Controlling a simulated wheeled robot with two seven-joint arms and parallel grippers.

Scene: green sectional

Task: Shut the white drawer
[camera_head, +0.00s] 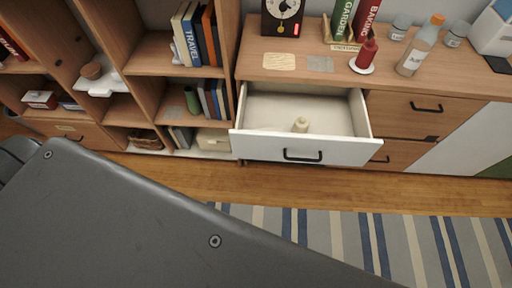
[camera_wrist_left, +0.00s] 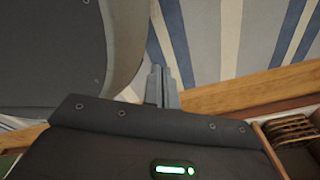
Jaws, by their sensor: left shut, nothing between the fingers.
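The white drawer (camera_head: 270,147) is pulled open from the wooden cabinet in the head view, with its black bar handle facing me. The drawer is not visible in that view. In the head view a large dark part of my own body fills the lower left, and neither gripper shows there.
The cabinet top (camera_head: 340,82) holds a clock, books, a red bottle on a white dish, a clear bottle and jars. An open bookshelf (camera_head: 145,50) stands left of the drawer. Wooden floor and a striped rug (camera_head: 400,235) lie clear in front. A basket (camera_wrist_left: 290,130) shows in the wrist view.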

